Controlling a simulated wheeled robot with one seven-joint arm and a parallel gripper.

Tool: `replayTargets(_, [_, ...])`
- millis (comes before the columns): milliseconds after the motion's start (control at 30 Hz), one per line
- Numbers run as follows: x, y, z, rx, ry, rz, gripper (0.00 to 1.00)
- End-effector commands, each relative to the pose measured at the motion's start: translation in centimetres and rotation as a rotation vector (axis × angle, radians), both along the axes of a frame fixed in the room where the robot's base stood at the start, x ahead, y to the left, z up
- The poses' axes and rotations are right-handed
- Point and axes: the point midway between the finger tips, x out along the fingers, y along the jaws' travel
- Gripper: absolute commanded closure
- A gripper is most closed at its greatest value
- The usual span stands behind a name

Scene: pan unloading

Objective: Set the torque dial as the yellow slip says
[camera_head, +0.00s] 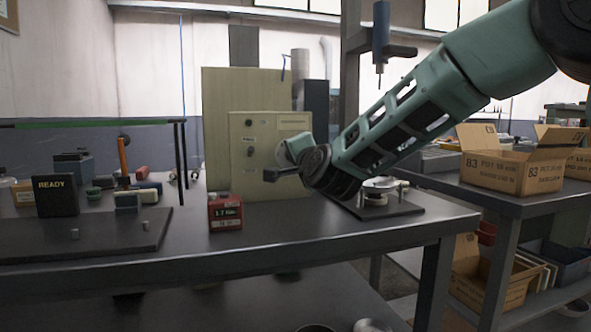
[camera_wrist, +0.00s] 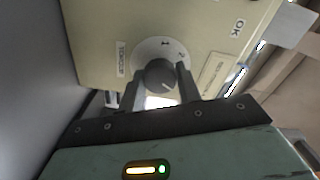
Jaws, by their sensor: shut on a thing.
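The torque dial is a dark round knob (camera_wrist: 160,72) on a pale scale disc on a cream cabinet (camera_head: 236,155), beside a TORQUE label (camera_wrist: 121,59). Marks 1 and 2 show on the disc; I cannot tell which mark the knob points to. My gripper (camera_wrist: 158,80) is shut on the knob, with one finger on each side. In the head view my gripper (camera_head: 277,172) is at the cabinet's front right, and my arm partly covers the dial area. I cannot make out a yellow slip with readable writing.
A red unit (camera_head: 225,213) with a lit display, seemingly 1.7 Nm, stands on the bench (camera_head: 270,240) in front of the cabinet. A READY display (camera_head: 55,196) and small items are at the left. Cardboard boxes (camera_head: 510,165) stand at the right. An OK label (camera_wrist: 238,25) is on the cabinet.

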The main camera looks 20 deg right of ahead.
Motion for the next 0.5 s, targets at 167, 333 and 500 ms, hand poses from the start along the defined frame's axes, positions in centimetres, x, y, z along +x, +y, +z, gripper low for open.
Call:
replayTargets(167, [0.00, -0.07, -0.36, 0.130, -0.002, -0.001, 0.89])
replayTargets(333, [0.00, -0.08, -0.32, 0.222, -0.001, -0.002, 0.89])
replayTargets(500, [0.02, -0.07, -0.19, 0.279, -0.001, -0.002, 0.89])
